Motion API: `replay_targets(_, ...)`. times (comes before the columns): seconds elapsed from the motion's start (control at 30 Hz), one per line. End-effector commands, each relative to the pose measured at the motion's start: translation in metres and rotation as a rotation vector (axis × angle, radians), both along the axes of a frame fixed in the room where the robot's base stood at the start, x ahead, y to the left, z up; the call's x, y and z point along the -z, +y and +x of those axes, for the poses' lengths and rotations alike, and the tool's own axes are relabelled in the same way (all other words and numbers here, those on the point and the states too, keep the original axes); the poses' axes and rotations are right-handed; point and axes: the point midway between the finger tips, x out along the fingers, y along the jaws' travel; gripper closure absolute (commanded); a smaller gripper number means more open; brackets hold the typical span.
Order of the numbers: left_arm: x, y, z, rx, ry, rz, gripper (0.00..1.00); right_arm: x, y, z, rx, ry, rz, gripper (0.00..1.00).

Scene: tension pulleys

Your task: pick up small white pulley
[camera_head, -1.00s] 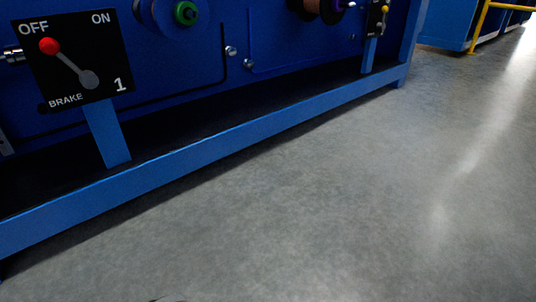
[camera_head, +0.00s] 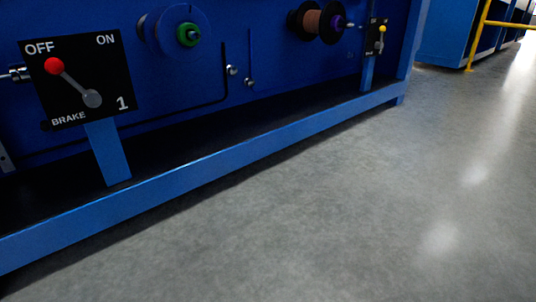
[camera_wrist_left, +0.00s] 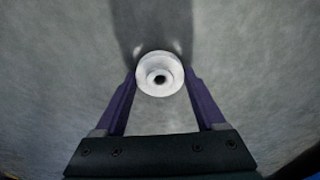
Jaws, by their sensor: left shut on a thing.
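The small white pulley (camera_wrist_left: 160,66) is round with a dark hole in its middle. In the left wrist view it sits between the two purple fingertips of my left gripper (camera_wrist_left: 160,82), which is shut on it. Grey floor shows behind the pulley, with a dark shadow above it in the picture. Neither gripper nor the white pulley shows in the head view.
A blue machine frame with a low blue rail (camera_head: 200,168) runs along the left. It carries a brake panel (camera_head: 82,80) with a red-knobbed lever, a green-hubbed spool (camera_head: 188,34) and a brown spool (camera_head: 312,22). The grey floor (camera_head: 350,210) at right is clear.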

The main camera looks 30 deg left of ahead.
Motion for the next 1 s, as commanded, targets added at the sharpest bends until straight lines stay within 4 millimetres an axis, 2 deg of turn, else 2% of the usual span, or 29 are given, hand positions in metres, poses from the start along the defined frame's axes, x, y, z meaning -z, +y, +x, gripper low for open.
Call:
replay_targets(0.17,-0.004,0.000,0.000,0.000,0.001,0.000,0.88,-0.004,0.000,0.000,0.000,0.000,0.000,0.00)
replay_targets(0.37,-0.025,0.000,0.000,0.000,0.001,0.000,0.88,-0.025,0.000,0.000,0.000,0.000,0.000,0.00)
replay_targets(0.57,-0.071,0.000,0.000,0.000,0.000,0.001,0.88,-0.068,0.000,0.000,0.000,0.001,0.000,0.00)
replay_targets(0.8,-0.139,0.001,0.000,0.000,0.000,0.001,0.88,-0.132,0.000,0.000,0.000,0.000,0.000,0.00)
replay_targets(1.0,-0.178,0.001,0.000,0.000,0.000,0.001,0.88,-0.167,0.000,0.000,0.000,0.000,0.000,0.00)
